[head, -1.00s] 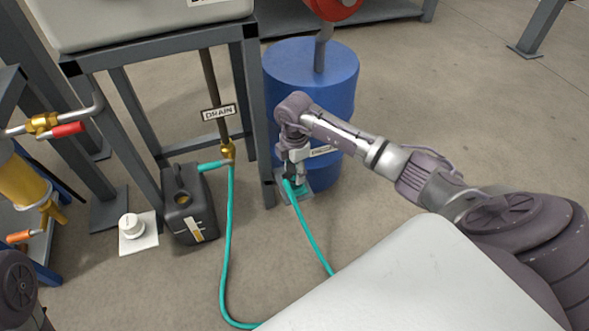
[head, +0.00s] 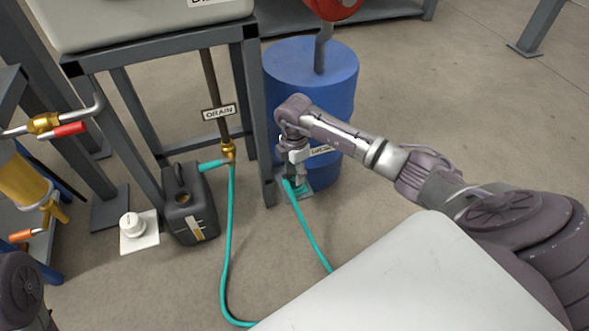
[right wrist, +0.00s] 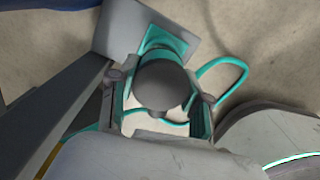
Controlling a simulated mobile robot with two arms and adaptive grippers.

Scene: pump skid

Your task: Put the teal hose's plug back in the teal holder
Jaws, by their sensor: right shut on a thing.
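The teal hose (head: 305,225) runs from the drain pipe down to the floor and up to my right gripper (head: 292,182). In the right wrist view my right gripper (right wrist: 160,105) is shut on the plug (right wrist: 165,85), whose dark grey round end faces the camera. The teal holder (right wrist: 160,38) shows just behind the plug, against a grey plate (right wrist: 118,30). In the head view the holder is mostly hidden behind the gripper near the frame leg's foot. I cannot tell whether the plug is seated in it. My left gripper is out of view.
A blue drum (head: 330,85) stands right behind my right gripper. The grey frame leg (head: 252,110) is close on its left. A black canister (head: 188,205) and a white cap on a pad (head: 132,228) stand farther left. Open floor lies to the right.

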